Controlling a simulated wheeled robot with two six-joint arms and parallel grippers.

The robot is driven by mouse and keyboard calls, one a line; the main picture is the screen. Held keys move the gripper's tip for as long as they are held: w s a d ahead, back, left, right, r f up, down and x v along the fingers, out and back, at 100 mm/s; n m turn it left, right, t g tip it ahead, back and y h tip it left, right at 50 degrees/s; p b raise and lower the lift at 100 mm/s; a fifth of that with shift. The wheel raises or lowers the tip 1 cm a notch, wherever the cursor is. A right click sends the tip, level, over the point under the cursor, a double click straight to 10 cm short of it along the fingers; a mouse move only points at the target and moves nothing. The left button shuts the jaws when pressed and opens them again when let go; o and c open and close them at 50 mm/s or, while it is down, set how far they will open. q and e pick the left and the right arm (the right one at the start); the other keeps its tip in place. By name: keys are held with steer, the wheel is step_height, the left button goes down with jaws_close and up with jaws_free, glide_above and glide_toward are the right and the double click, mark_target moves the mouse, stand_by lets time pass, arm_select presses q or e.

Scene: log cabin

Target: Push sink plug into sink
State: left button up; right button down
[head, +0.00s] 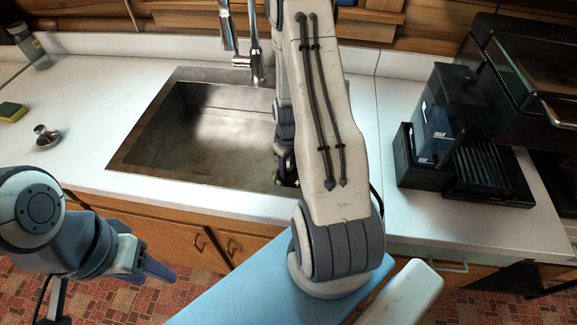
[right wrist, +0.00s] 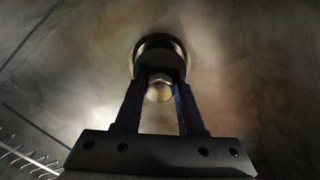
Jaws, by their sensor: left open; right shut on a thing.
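The metal sink (head: 150,172) is set into the white counter, its basin partly hidden by my right arm. My right gripper (head: 286,178) reaches down into the sink's right part, mostly hidden behind my arm. In the right wrist view its two fingers (right wrist: 159,92) are shut on the round knob of the sink plug (right wrist: 159,88). A dark round disc with a bright rim (right wrist: 160,42) shows just beyond the fingertips. I cannot tell whether the plug is seated in the drain. My left gripper (head: 157,270) is open and empty, in front of the cabinets.
A chrome faucet (head: 248,62) stands behind the sink. A blue and black coffee machine (head: 440,120) stands on the right. The counter left of the sink is largely free.

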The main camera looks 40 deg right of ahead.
mark_target(288, 173)
steer(key=shift+f+b, duration=1.25)
steer(key=shift+f, duration=0.55)
stand_by(0.4)
steer(key=shift+c, duration=2.1)
jaws_free()
steer(key=shift+r, duration=0.1)
step_height(288, 173, up, 10)
steer(key=shift+r, duration=0.15)
steer(key=shift+w, duration=0.1)
